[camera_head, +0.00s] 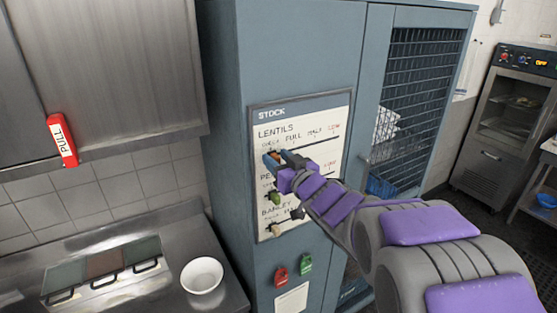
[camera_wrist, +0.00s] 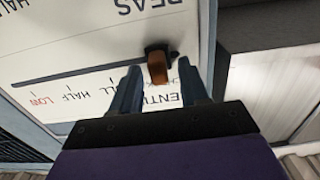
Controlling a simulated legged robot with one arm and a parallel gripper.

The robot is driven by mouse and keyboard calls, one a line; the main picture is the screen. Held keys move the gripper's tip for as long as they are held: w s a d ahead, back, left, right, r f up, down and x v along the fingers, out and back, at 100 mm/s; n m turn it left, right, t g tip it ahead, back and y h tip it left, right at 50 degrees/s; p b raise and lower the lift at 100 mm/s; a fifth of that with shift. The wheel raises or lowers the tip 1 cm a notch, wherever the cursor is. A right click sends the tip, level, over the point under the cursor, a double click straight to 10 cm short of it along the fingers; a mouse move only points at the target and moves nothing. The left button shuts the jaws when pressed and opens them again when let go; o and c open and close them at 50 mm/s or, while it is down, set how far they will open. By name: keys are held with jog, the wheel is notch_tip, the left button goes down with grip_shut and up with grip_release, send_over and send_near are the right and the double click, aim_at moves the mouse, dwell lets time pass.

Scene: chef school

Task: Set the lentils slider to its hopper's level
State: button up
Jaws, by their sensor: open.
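The white STOCK board (camera_head: 333,118) on the blue-grey cabinet has slider rows for lentils, peas and barley. The lentils slider's orange-brown knob (camera_wrist: 157,66) sits at the CHECK end of its slot, past FULL. HALF and LOW lie farther along, with LOW in red. My gripper (camera_head: 276,159) is at the lentils row and mostly covers this knob in the head view. In the wrist view my gripper (camera_wrist: 160,80) is open, with one finger on each side of the knob and gaps visible between them. I cannot make out a lentils hopper or its level.
Below are a green peas knob (camera_head: 275,197) and beige barley knob (camera_head: 276,230). Red (camera_head: 281,277) and green (camera_head: 306,264) handles sit lower. Left, a steel counter holds lidded bins (camera_head: 104,263) and a white bowl (camera_head: 202,275). A red PULL handle (camera_head: 62,140) hangs above.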

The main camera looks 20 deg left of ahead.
grip_shut()
dwell(0.4)
